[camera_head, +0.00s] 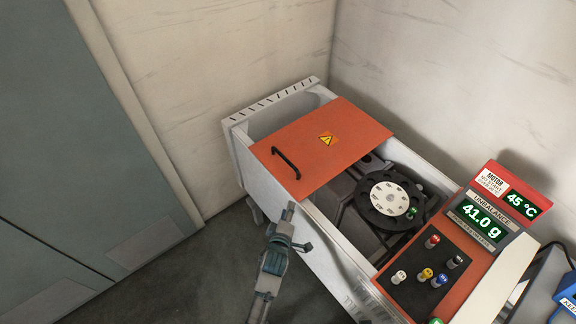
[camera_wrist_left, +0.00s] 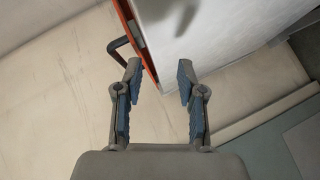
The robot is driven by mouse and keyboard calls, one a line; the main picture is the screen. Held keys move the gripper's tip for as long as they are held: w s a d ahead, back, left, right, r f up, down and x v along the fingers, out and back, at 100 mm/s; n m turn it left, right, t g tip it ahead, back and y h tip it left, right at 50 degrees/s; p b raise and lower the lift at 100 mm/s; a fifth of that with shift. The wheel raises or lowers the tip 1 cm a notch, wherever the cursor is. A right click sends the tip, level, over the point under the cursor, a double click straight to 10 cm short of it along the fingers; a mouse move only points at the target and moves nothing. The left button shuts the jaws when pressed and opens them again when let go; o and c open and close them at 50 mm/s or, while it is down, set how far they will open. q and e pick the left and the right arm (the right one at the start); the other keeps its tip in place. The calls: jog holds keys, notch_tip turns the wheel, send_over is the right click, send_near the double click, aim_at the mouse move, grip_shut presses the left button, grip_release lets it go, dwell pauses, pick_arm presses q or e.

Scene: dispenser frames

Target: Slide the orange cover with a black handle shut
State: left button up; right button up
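The orange cover (camera_head: 319,146) with a warning label lies over the left and middle part of the white machine's opening. Its black handle (camera_head: 286,162) stands on the cover's left part, near the front edge. The right part of the opening is uncovered and shows a dark rotor with a white disc (camera_head: 390,198). My left gripper (camera_head: 290,226) is in front of the machine's front wall, below and right of the handle, apart from it. In the left wrist view, the fingers (camera_wrist_left: 158,75) are spread with nothing between them; the handle (camera_wrist_left: 118,48) and the cover's orange edge (camera_wrist_left: 134,36) show beyond the left finger. My right gripper is out of view.
A red control panel (camera_head: 440,262) with coloured knobs and green displays (camera_head: 484,219) stands at the machine's right end. A blue object (camera_head: 566,292) is at the far right. A grey-green cabinet (camera_head: 80,160) stands at the left. Pale walls are behind. Open floor lies in front.

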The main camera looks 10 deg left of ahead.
pick_arm(q)
notch_tip(320, 180, up, 7)
jog(key=a+n+t+y+b, duration=0.1)
jog(key=a+n+t, duration=0.1)
jog(key=n, duration=0.1)
jog(key=b, duration=0.2)
send_near(287, 161)
jog(key=shift+n, duration=0.3)
jog(key=w, duration=0.2)
jog(key=w+f, duration=0.1)
jog(key=w, duration=0.1)
jog(key=shift+w+f, duration=0.15)
jog(key=shift+w, duration=0.05)
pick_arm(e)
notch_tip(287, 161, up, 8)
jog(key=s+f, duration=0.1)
pick_arm(q)
jog(key=w, duration=0.5)
jog(key=shift+w+a+f+b, duration=0.15)
jog(key=shift+w+f+b, duration=0.1)
jog(key=shift+f+b, duration=0.15)
jog(key=shift+w, duration=0.4)
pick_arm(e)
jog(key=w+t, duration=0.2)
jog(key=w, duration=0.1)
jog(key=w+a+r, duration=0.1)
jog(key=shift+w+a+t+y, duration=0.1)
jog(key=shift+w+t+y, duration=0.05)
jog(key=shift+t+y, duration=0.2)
